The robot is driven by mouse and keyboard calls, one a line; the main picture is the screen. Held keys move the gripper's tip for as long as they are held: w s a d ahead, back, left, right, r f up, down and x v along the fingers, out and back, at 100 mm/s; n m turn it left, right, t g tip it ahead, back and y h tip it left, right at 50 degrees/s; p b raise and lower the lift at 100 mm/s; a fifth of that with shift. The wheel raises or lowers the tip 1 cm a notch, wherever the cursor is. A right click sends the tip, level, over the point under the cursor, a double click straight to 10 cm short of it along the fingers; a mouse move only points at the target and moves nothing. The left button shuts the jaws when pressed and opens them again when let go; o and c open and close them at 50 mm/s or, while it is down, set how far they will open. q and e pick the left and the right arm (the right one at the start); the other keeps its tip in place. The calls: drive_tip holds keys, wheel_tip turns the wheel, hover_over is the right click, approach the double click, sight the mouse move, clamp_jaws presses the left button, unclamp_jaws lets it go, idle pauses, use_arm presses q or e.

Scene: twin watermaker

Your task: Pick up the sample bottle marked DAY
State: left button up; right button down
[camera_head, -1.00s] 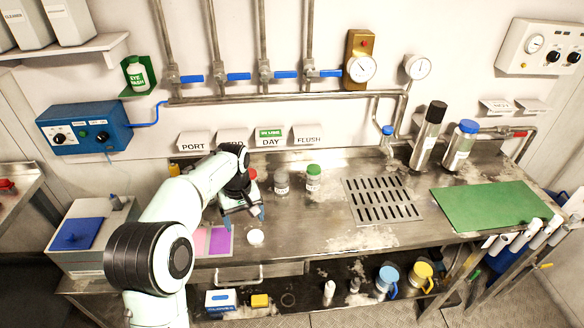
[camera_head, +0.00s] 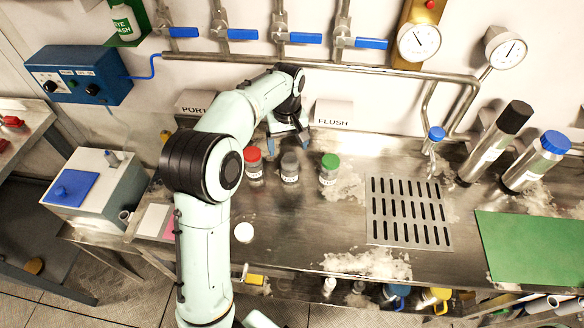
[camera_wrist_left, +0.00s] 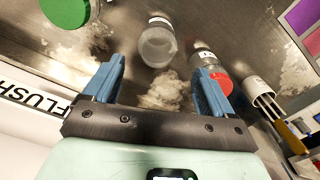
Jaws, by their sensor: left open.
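Three small clear bottles stand upright in a row on the steel counter (camera_head: 300,225). They are a red-capped bottle (camera_head: 254,168), a grey-topped bottle (camera_head: 290,168) and a green-capped bottle (camera_head: 329,170). Their label words are too small to read. My left gripper (camera_head: 288,143) is behind the row, near the grey-topped bottle. In the left wrist view its blue fingers (camera_wrist_left: 160,66) are open and empty. The grey-topped bottle (camera_wrist_left: 157,45) lies ahead of the gap, apart from the fingers. The red-capped bottle (camera_wrist_left: 222,83) is beside the right finger; the green cap (camera_wrist_left: 65,10) is at upper left.
PORT (camera_head: 195,104) and FLUSH (camera_head: 333,115) signs stand at the wall; my arm covers the space between. A drain grate (camera_head: 408,210) and green mat (camera_head: 530,245) lie to the right. A small white disc (camera_head: 243,232) lies in front. Pipes and blue-handled valves line the wall.

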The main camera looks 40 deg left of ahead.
sight(290, 164)
use_arm(q)
drive_tip(key=f, duration=0.8)
drive_tip(key=shift+w+d+f, duration=0.15)
drive_tip(key=shift+d+f, duration=0.05)
drive_tip(key=shift+f, duration=0.2)
drive_tip(key=c, duration=1.1)
